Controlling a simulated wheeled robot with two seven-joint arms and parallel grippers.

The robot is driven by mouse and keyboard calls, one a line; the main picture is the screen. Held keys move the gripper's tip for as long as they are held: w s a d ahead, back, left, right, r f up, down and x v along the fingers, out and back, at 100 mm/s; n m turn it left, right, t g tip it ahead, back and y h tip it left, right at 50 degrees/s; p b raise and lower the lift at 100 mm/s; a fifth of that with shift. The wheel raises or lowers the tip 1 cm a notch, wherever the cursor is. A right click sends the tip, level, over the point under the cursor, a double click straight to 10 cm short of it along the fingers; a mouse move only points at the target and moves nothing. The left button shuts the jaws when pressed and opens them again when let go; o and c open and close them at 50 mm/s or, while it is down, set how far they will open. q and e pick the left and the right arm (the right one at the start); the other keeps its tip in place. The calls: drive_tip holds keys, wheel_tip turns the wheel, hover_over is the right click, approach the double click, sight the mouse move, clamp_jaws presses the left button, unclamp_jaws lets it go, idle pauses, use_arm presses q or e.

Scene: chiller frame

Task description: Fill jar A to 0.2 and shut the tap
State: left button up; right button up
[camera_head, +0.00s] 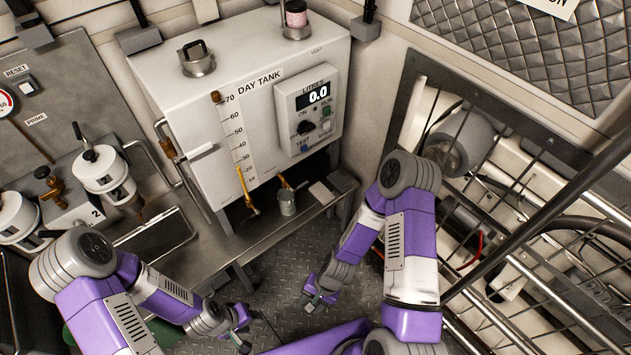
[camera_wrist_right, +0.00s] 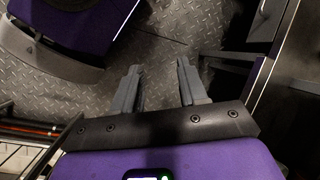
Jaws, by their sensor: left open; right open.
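A white day tank (camera_head: 215,110) stands against the wall. Its litres display (camera_head: 318,96) reads 0.0. Two brass taps come out low on its front, a left tap (camera_head: 247,190) and a right tap (camera_head: 287,184). A small grey metal jar (camera_head: 287,204) stands on the steel bench under the right tap. I cannot read a letter on it, so I cannot tell whether it is jar A. My left gripper (camera_head: 243,338) is open and low, over the floor in front of the bench. My right gripper (camera_head: 318,296) is open and empty near the floor; its spread fingers show in the right wrist view (camera_wrist_right: 157,75).
The steel bench (camera_head: 225,243) runs under the tank. White canisters (camera_head: 104,175) and a steel basin (camera_head: 155,240) stand left of it. A barred metal rack (camera_head: 500,180) closes off the right side. The chequer-plate floor (camera_head: 290,265) between is largely clear.

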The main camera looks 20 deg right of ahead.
sight(305, 185)
drive_tip(key=w+a+r+m+t+y+b, duration=0.1)
drive_tip(key=w+a+m+t+y, duration=0.25)
drive_tip(key=w+m, duration=0.6)
drive_tip(key=w+a+r+m+t+y+b, duration=0.15)
drive_tip(key=w+m+y, duration=0.45)
drive_tip(key=m, duration=0.7)
drive_tip(key=w+d+r+m+t+h, duration=0.1)
drive_tip(key=w+d+m+t+h, duration=0.1)
drive_tip(key=w+d+m+t, duration=0.2)
drive_tip(key=w+d+r+m+t+h, duration=0.1)
drive_tip(key=w+d+m+t+h, duration=0.2)
drive_tip(key=w+d+m, duration=0.4)
drive_tip(key=w+d+m+t+h, duration=0.3)
drive_tip(key=w+d+m+t, duration=0.2)
drive_tip(key=m, duration=0.3)
drive_tip(key=shift+w+d+r+t, duration=0.4)
drive_tip(key=shift+w+d, duration=0.1)
drive_tip(key=shift+w, duration=0.25)
drive_tip(key=b+x, duration=0.2)
drive_tip(key=x, duration=0.4)
drive_tip(key=shift+d+f+b, duration=0.1)
drive_tip(key=shift+b, duration=0.3)
drive_tip(key=shift+w+a, duration=0.25)
drive_tip(key=shift+w, duration=0.4)
clamp_jaws()
